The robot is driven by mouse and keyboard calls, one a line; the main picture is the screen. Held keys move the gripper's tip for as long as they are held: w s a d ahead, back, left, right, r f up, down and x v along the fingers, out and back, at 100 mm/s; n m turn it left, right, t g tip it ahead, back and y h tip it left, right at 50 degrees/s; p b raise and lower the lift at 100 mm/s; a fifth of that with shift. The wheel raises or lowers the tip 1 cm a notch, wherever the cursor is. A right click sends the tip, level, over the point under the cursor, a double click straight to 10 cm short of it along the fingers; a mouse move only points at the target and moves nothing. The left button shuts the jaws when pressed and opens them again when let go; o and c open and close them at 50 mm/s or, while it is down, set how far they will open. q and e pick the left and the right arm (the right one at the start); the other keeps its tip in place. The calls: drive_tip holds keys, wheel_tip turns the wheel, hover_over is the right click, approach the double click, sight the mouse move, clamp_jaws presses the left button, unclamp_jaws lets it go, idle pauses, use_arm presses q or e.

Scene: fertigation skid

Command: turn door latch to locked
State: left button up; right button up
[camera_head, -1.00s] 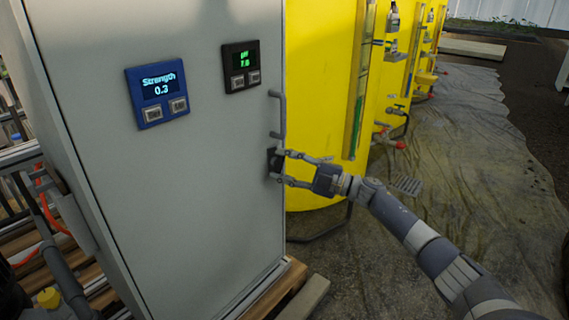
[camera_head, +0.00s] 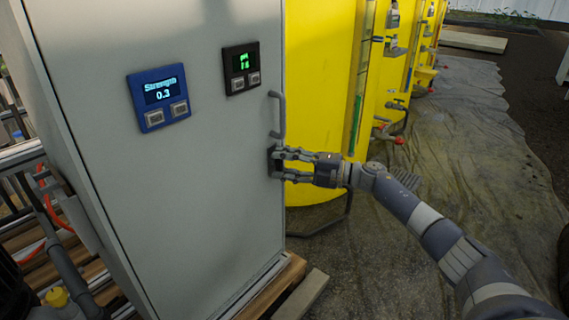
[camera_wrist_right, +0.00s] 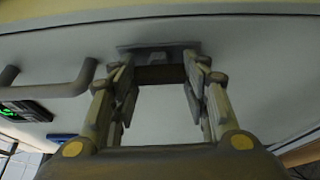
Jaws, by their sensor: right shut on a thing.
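The door latch (camera_head: 273,161) is a small dark piece on the right edge of the grey cabinet door (camera_head: 205,190), just below the bar handle (camera_head: 281,115). My right gripper (camera_head: 281,164) reaches it from the right, its fingers closed on the latch. In the right wrist view the latch plate (camera_wrist_right: 158,47) shows at the top, with the right gripper's fingertips (camera_wrist_right: 160,72) on either side of its dark knob (camera_wrist_right: 160,74). The fingers partly hide the latch, and its exact angle is hard to tell. My left gripper is not in view.
The door carries a blue "Strength 0.3" display (camera_head: 160,97) and a black display with green digits (camera_head: 241,67). Yellow tanks (camera_head: 318,90) stand close behind the latch side. Wooden pallet boards (camera_head: 275,285) lie below. Open ground (camera_head: 470,160) stretches to the right.

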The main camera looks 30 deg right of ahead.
drive_tip(key=o, duration=1.1)
drive_tip(key=shift+c, duration=0.2)
drive_tip(key=v, duration=1.2)
